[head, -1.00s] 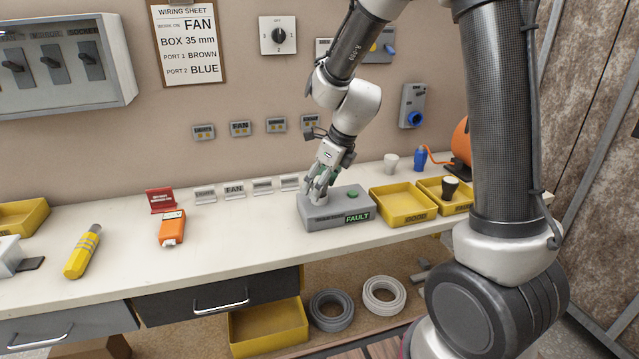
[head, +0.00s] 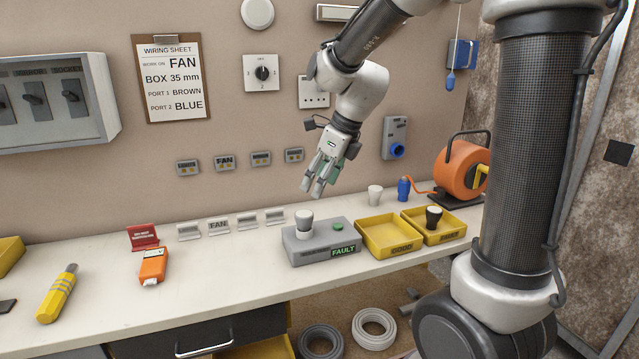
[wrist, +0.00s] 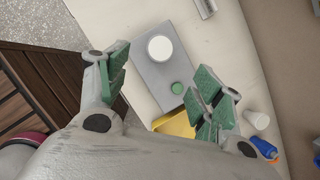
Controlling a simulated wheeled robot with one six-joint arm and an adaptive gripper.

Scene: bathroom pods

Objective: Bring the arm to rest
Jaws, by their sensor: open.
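My gripper (head: 318,188) is open and empty. It hangs in the air above the grey tester box (head: 322,245), apart from it, with the fingers pointing down. The box carries a white cylindrical piece (head: 304,224) standing upright at its left, a green button and a lit FAULT label. In the wrist view the green-padded fingers stand wide apart, with the box (wrist: 150,72) and the round white top of the piece (wrist: 160,48) beyond them.
Two yellow trays stand right of the box: an empty one (head: 388,238) and one with a black-and-white piece (head: 434,217). An orange meter (head: 153,265) lies to the left.

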